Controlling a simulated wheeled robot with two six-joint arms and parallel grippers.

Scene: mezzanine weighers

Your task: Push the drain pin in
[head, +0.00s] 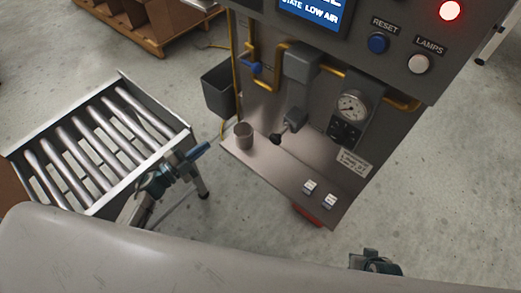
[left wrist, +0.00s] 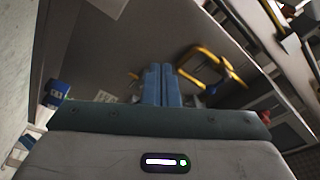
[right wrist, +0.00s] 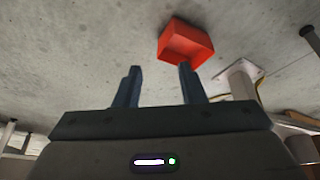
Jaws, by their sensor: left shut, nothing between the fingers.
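A grey filter unit (head: 302,62) is on the panel, with a grey bowl (head: 296,118) hanging below it. A small dark knob-like part (head: 276,138) shows low beside the bowl; I cannot tell for sure that it is the drain pin. A grey cup (head: 243,135) stands on the shelf (head: 262,160) to its left. My left gripper (head: 205,149) is shut and empty, left of the shelf and apart from the cup. Its blue fingers sit together in the left wrist view (left wrist: 163,85). My right gripper (right wrist: 160,72) is open and empty, over the floor at lower right.
Yellow pipes (head: 335,71), a pressure gauge (head: 351,106) and a blue-handled valve (head: 250,66) crowd the panel. A dark bin (head: 219,90) hangs at its left side. A roller conveyor (head: 95,140) stands left. A red box (right wrist: 187,42) is ahead of my right gripper.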

